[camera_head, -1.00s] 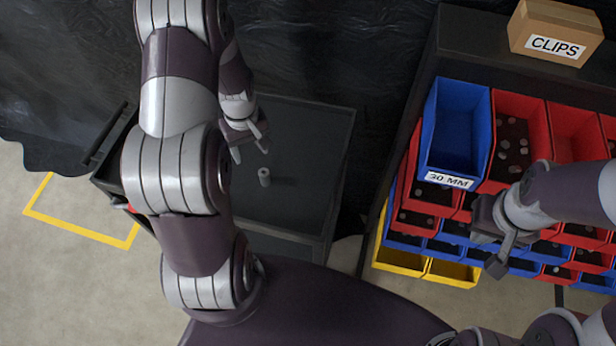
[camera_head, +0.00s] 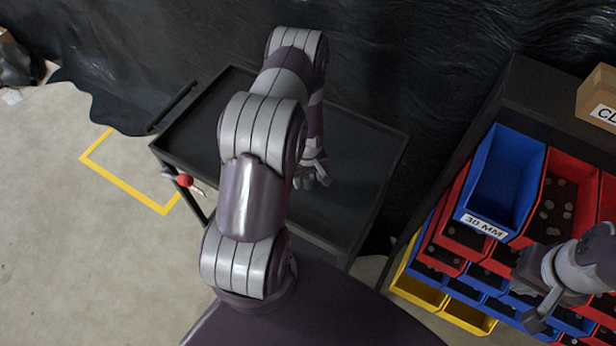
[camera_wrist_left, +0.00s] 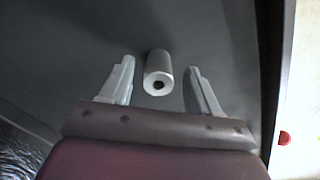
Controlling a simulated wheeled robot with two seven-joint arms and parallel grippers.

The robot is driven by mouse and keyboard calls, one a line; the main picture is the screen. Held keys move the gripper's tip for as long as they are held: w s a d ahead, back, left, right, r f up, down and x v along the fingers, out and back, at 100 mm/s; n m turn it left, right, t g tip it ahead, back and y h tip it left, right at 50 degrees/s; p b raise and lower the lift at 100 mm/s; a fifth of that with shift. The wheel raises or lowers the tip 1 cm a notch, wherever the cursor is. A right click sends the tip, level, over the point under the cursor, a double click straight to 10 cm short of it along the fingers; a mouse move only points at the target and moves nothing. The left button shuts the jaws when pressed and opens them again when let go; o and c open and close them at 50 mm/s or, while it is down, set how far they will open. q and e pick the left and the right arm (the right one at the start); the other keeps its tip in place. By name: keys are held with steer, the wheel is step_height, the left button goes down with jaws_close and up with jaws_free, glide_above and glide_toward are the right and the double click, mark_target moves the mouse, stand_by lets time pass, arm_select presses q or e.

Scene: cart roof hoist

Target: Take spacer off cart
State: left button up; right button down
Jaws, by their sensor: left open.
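The spacer (camera_wrist_left: 158,70), a small pale grey cylinder with a dark hole in its end, shows in the left wrist view on the dark top of the cart (camera_head: 365,160). My left gripper (camera_wrist_left: 160,78) is open, with one finger on each side of the spacer and a gap on both sides. In the head view my left gripper (camera_head: 318,180) is low over the cart top, and the spacer cannot be made out there. My right gripper (camera_head: 528,292) is in front of the bins at the right, away from the cart; its jaw opening is unclear.
A blue bin labelled 30 MM (camera_head: 504,178) stands at the right among red, blue and yellow bins. A cardboard box (camera_head: 596,98) sits on the rack top. A red knob (camera_head: 184,181) is at the cart's left side. Yellow tape (camera_head: 125,184) marks the floor.

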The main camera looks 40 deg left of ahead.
arm_select(q)
steer(key=shift+f, duration=0.25)
steer(key=shift+d, duration=0.1)
steer(key=shift+c, duration=0.8)
steer(key=shift+r, duration=0.1)
jaws_close()
steer(key=shift+r, duration=0.1)
